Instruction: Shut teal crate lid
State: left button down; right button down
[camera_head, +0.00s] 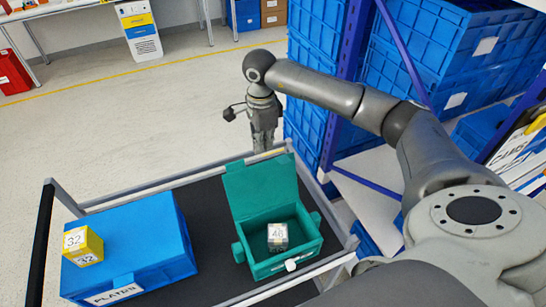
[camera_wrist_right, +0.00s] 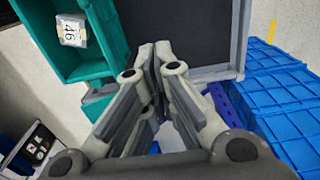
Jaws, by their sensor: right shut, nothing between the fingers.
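The teal crate (camera_head: 292,262) stands on the dark cart top with its lid (camera_head: 261,187) open, standing up at the crate's far side. A small grey cube with a number label (camera_head: 278,237) sits inside it. In the right wrist view the teal crate (camera_wrist_right: 85,68) is at upper left, with the cube (camera_wrist_right: 72,30) in it. My right gripper (camera_head: 263,148) points down beyond the raised lid in the head view, and no contact with the lid can be made out. In the right wrist view its fingers (camera_wrist_right: 154,52) are closed together and empty. My left gripper is not in view.
A closed blue box (camera_head: 145,235) with a yellow cube (camera_head: 83,245) on it stands left of the crate. A metal rail (camera_head: 175,182) edges the cart. Blue bins (camera_head: 320,85) are stacked on a shelf behind my right arm. Dark cart surface is clear between the boxes.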

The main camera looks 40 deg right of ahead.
aim_at(271, 167)
notch_tip(271, 167, down, 4)
jog(key=b, duration=0.3)
jog(key=shift+s, duration=0.1)
dwell(0.4)
jog(key=shift+s+a+r+p, duration=0.15)
jog(key=shift+s+a, duration=0.05)
jog(key=shift+s, duration=0.6)
jog(key=shift+s+a+r+p, duration=0.1)
jog(key=shift+s+a, duration=0.1)
jog(key=shift+s, duration=0.65)
jog(key=shift+s+a+r+p, duration=0.15)
jog(key=shift+s+a, duration=0.05)
jog(key=shift+s, duration=0.6)
jog(key=shift+s+a+r+p, duration=0.2)
jog(key=shift+s+r+p, duration=0.25)
jog(key=shift+s+r, duration=0.6)
jog(key=shift+s+a+r+p, duration=0.25)
jog(key=shift+s+r+p, duration=0.4)
jog(key=shift+r, duration=0.6)
jog(key=shift+s+a+r+p, duration=0.2)
jog(key=shift+s+r+p, duration=0.1)
jog(key=shift+s+r, duration=0.8)
jog(key=shift+w, duration=0.1)
